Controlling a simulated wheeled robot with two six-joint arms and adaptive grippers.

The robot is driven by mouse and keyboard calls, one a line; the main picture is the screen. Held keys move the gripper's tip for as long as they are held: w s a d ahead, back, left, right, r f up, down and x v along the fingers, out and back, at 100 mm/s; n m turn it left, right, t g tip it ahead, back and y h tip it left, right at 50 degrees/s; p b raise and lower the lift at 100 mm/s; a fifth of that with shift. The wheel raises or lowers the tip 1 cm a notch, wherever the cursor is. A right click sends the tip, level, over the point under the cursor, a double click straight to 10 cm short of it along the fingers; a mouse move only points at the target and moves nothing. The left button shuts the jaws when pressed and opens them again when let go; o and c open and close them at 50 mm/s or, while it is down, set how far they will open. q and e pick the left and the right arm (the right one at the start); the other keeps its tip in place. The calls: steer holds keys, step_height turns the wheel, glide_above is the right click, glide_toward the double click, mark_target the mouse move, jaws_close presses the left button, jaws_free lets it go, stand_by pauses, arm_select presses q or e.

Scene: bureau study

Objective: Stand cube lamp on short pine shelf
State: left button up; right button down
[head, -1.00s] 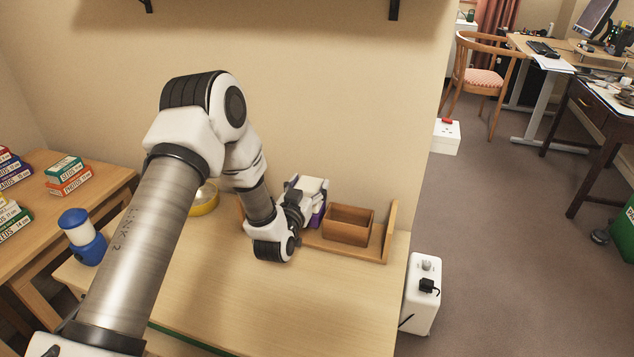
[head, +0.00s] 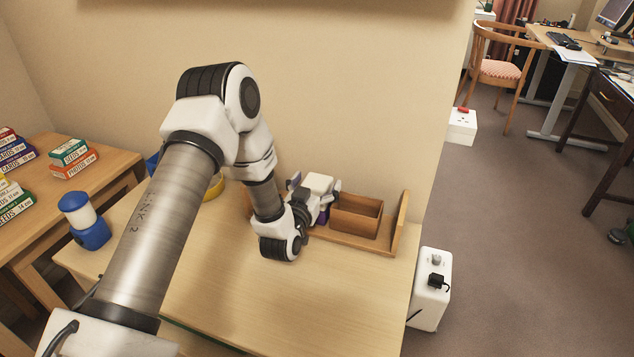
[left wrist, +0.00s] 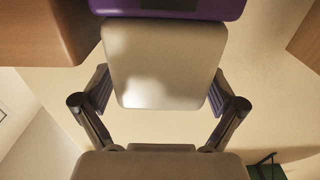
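The cube lamp has a pale, rounded block, large in the left wrist view (left wrist: 160,65), and a purple part (left wrist: 170,8) at that picture's top edge. In the head view the pale block (head: 318,183) stands over a little purple behind my left wrist. My left gripper (head: 316,186) is at the lamp, with one finger on each side of the block. In the left wrist view both pads lie close along its sides; I cannot tell whether they press on it. My right gripper is not in view.
An open brown wooden box (head: 356,215) stands close to the right of the lamp, in a wooden rack with an upright end (head: 401,222). A yellow round dish (head: 214,188) is behind my arm. A blue-and-white object (head: 83,220) stands left. The desk's front (head: 330,300) is clear.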

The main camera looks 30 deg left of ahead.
arm_select(q)
steer(key=shift+r, duration=0.15)
steer(key=shift+s, duration=0.25)
steer(key=v, duration=1.1)
steer(key=shift+s+d+p, duration=0.2)
steer(key=shift+s+p, duration=0.1)
steer(key=shift+p, duration=0.1)
